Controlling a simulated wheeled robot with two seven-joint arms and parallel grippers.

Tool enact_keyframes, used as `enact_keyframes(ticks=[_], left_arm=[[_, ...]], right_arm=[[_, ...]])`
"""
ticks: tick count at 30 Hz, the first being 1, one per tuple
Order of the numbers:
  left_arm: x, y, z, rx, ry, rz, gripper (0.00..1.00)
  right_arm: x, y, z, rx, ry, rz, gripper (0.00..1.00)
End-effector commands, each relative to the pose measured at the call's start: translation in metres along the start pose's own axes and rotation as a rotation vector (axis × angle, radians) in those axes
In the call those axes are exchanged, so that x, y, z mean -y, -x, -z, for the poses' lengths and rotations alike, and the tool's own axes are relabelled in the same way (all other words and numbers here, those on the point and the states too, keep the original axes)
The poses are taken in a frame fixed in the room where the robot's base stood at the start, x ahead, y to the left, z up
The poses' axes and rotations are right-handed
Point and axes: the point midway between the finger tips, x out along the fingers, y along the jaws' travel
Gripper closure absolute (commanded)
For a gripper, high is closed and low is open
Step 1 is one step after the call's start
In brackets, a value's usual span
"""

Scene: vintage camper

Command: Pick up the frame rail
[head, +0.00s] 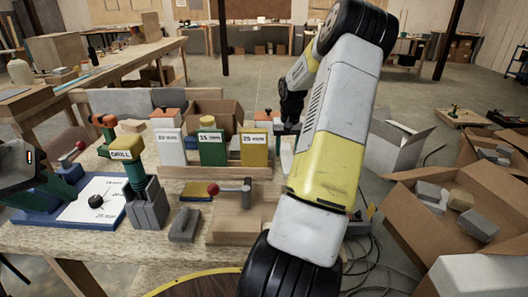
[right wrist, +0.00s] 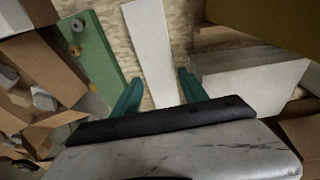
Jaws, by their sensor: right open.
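A long flat white bar, which looks like the frame rail (right wrist: 152,45), lies over the pale wood bench top in the right wrist view. My right gripper (right wrist: 160,78) is open, its teal fingers on either side of the near part of the bar. I cannot tell whether they touch it. In the head view my right forearm hides most of this spot; a small white piece (head: 287,158) shows at its left edge. My left gripper (head: 62,186) is at the far left, near the blue-edged board; its finger opening is unclear.
A drill (head: 132,165) stands in a grey holder, left of a grey block (head: 184,224) and a wooden block with a red-knobbed tool (head: 236,220). Open cartons (head: 440,215) stand at right.

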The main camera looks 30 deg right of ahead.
Motion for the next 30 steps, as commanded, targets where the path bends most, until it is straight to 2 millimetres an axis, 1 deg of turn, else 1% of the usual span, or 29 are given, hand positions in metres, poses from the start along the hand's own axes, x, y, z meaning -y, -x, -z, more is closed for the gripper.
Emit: enact_keyframes(ticks=[1, 5, 13, 15, 17, 18, 21, 27, 30], left_arm=[[0.0, 0.0, 0.0, 0.0, 0.0, 0.0, 0.64], [0.0, 0.0, 0.0, 0.0, 0.0, 0.0, 0.64], [0.0, 0.0, 0.0, 0.0, 0.0, 0.0, 0.64], [0.0, 0.0, 0.0, 0.0, 0.0, 0.0, 0.64], [0.0, 0.0, 0.0, 0.0, 0.0, 0.0, 0.64], [0.0, 0.0, 0.0, 0.0, 0.0, 0.0, 0.64], [0.0, 0.0, 0.0, 0.0, 0.0, 0.0, 0.64], [0.0, 0.0, 0.0, 0.0, 0.0, 0.0, 0.64], [0.0, 0.0, 0.0, 0.0, 0.0, 0.0, 0.64]], right_arm=[[0.0, -0.009, -0.001, 0.004, -0.002, 0.002, 0.49], [0.0, -0.021, 0.0, 0.001, -0.001, 0.001, 0.49], [0.0, -0.023, 0.0, 0.0, -0.001, 0.0, 0.49], [0.0, -0.023, 0.0, 0.0, -0.001, 0.0, 0.63], [0.0, -0.023, 0.0, 0.0, -0.001, 0.0, 0.75], [0.0, -0.023, 0.0, 0.0, -0.001, 0.0, 0.82], [0.0, -0.023, 0.0, -0.001, -0.001, 0.0, 0.99], [0.0, -0.022, 0.001, -0.001, -0.001, -0.001, 0.99], [0.0, -0.015, 0.002, -0.003, -0.001, -0.001, 0.99]])
